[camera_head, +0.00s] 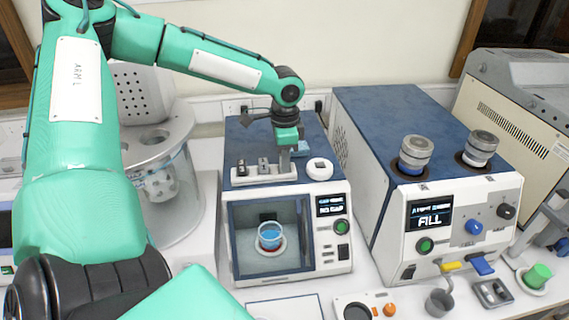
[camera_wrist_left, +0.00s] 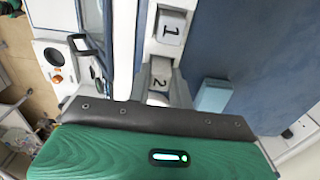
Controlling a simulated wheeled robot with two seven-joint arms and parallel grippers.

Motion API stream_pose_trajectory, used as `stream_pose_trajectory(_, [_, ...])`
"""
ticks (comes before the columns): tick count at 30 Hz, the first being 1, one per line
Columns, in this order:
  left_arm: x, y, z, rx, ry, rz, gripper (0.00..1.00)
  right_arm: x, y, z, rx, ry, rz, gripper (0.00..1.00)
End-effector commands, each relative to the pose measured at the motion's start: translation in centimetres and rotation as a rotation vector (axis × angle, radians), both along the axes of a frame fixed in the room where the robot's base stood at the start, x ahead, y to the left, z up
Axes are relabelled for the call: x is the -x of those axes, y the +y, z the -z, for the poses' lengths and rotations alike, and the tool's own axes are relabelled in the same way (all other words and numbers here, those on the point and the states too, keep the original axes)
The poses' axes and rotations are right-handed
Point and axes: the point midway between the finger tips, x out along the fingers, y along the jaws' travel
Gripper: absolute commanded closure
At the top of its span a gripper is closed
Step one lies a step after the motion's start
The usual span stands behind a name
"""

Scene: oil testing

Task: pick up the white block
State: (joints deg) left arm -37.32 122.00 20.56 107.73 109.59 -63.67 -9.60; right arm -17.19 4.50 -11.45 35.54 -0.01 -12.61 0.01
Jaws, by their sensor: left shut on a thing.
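A white holder (camera_head: 262,177) lies on top of the small blue-and-white machine, with small grey pieces standing along it. My left gripper (camera_head: 285,165) points down at the holder's right end. In the left wrist view, a whitish block marked 2 (camera_wrist_left: 161,76) sits between the left fingers (camera_wrist_left: 163,88), which are shut on it. Another whitish block marked 1 (camera_wrist_left: 170,28) stands in line beyond it. The gripper body hides the lower part of the block marked 2, and I cannot tell whether it still touches the holder. My right gripper is not in view.
A light-blue block (camera_head: 303,148) and a white round piece (camera_head: 319,169) lie close by on the small machine (camera_head: 239,143). A larger blue-topped machine (camera_head: 376,110) with two grey caps stands to the right. A glass vessel (camera_head: 160,185) stands to the left.

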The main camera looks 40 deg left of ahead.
Motion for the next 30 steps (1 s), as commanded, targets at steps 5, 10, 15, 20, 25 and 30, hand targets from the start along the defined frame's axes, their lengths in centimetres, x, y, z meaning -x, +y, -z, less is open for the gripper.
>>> stream_pose_trajectory(5, [0.0,0.0,-0.3,0.0,-0.001,0.0,1.0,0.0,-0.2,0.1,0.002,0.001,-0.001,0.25])
stream_pose_trajectory(10, [-0.1,0.0,-1.7,0.001,-0.004,-0.001,1.0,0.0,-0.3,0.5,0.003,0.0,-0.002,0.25])
stream_pose_trajectory(15, [-0.2,0.0,-4.8,0.001,-0.007,-0.001,1.0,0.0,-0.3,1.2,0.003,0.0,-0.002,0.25])
stream_pose_trajectory(20, [-0.1,0.0,-9.4,-0.001,-0.008,-0.001,1.0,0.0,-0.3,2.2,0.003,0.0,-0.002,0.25])
stream_pose_trajectory(25, [-0.1,0.0,-14.1,-0.001,-0.006,-0.002,1.0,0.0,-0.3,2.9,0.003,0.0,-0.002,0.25])
stream_pose_trajectory(30, [0.0,0.0,-17.5,-0.001,-0.003,-0.001,1.0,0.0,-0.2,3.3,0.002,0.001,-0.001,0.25])
